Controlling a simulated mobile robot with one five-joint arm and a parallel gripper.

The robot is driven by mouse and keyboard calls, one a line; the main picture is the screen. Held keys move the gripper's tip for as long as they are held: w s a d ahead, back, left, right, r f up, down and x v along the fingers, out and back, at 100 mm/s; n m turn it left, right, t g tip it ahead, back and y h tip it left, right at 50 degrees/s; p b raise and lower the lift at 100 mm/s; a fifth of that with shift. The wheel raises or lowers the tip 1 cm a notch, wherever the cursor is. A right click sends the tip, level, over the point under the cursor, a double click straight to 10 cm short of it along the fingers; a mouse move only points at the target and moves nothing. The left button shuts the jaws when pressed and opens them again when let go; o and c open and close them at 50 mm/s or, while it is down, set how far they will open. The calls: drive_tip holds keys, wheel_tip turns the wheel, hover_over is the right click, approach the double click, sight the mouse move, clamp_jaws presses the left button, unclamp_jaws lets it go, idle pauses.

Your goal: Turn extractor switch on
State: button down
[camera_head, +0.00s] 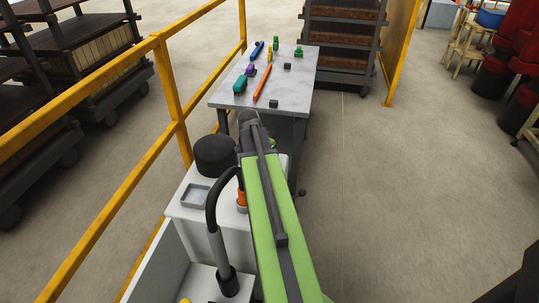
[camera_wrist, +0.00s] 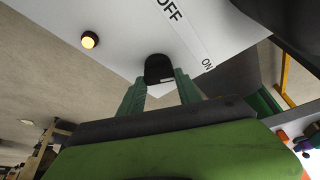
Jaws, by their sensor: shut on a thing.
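The extractor switch panel (camera_wrist: 125,35) is a white face with the words OFF and ON along a pale strip in the wrist view. OFF is at the top edge and ON is further right and lower. A black switch handle (camera_wrist: 158,68) stands beside the strip. My gripper (camera_wrist: 160,80) has its two green fingers on either side of the handle, shut on it. I cannot tell for sure which label the handle is set at. A round amber lamp (camera_wrist: 89,40) glows on the panel. In the head view my green arm hides the gripper and switch.
A white cabinet (camera_head: 185,208) with a black cylinder (camera_head: 215,155) and a dark hose (camera_head: 212,205) stands left of my arm. A yellow railing (camera_head: 172,95) runs along the left. A grey table (camera_head: 290,90) with several coloured tools is ahead.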

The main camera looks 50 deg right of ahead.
drive_tip(key=shift+w+a+m+g, duration=0.15)
drive_tip(key=shift+m+g, duration=0.15)
drive_tip(key=shift+m, duration=0.55)
drive_tip(key=shift+w+a+m+g, duration=0.1)
drive_tip(key=shift+m+g, duration=0.2)
drive_tip(key=shift+m, duration=0.55)
drive_tip(key=shift+d, duration=0.1)
drive_tip(key=c, duration=0.9)
unclamp_jaws()
drive_tip(key=shift+w, duration=0.1)
drive_tip(key=shift+c, duration=0.2)
drive_tip(key=shift+o, duration=0.5)
